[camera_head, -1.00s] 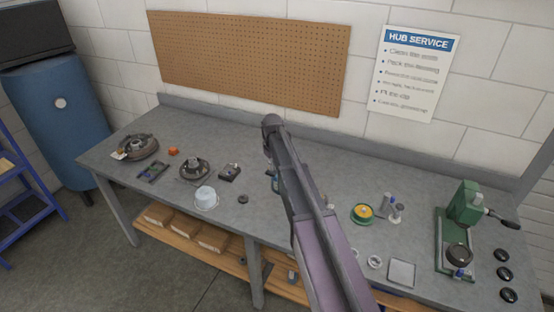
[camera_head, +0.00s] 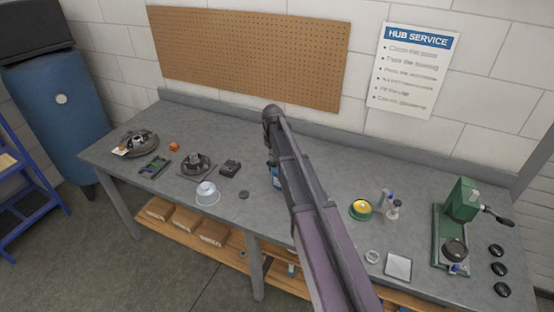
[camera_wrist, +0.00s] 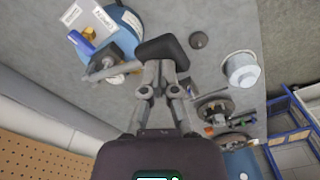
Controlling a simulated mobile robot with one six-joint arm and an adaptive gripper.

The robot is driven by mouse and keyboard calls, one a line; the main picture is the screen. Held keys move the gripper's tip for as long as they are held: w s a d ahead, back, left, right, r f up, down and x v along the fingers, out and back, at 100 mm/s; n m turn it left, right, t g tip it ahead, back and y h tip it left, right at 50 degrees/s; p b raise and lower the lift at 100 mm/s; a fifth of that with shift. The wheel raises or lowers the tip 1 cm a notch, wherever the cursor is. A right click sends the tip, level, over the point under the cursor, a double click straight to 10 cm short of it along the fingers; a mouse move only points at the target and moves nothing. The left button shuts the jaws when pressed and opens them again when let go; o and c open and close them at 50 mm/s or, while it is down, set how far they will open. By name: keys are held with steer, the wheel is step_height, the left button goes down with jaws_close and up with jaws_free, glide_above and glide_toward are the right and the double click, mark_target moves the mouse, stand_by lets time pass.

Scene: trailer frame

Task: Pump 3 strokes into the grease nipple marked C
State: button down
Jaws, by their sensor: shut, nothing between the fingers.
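My gripper (camera_wrist: 160,48) is shut and empty in the wrist view, its dark fingertips above the grey bench. Close beside the tips on the left is a blue round device (camera_wrist: 128,18) with a black block (camera_wrist: 122,48), a grey rod and a labelled white plate (camera_wrist: 98,22); its lettering is too small to read surely. I cannot tell whether the tips touch it. In the head view my arm hides the gripper and most of this device; a blue piece (camera_head: 274,172) shows beside the arm. No nipple marked C can be made out.
A white-and-blue tub (camera_head: 207,194), a dark disc (camera_head: 243,195) and hub parts (camera_head: 196,164) stand left of my arm. A yellow-green spool (camera_head: 360,209), a white tray (camera_head: 398,267) and a green press (camera_head: 462,205) stand right. A pegboard (camera_head: 250,58) hangs behind.

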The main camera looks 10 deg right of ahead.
steer(key=shift+f, duration=0.1)
steer(key=shift+s+a+f+b, duration=0.15)
steer(key=shift+f+b, duration=0.4)
steer(key=shift+b, duration=0.05)
steer(key=shift+s+a+f+b, duration=0.1)
steer(key=shift+s+f+b, duration=0.05)
steer(key=shift+f+b, duration=0.4)
steer(key=shift+s+a+f+b, duration=0.1)
steer(key=shift+s+f+b, duration=0.1)
steer(key=shift+f+b, duration=1)
steer(key=shift+r, duration=0.1)
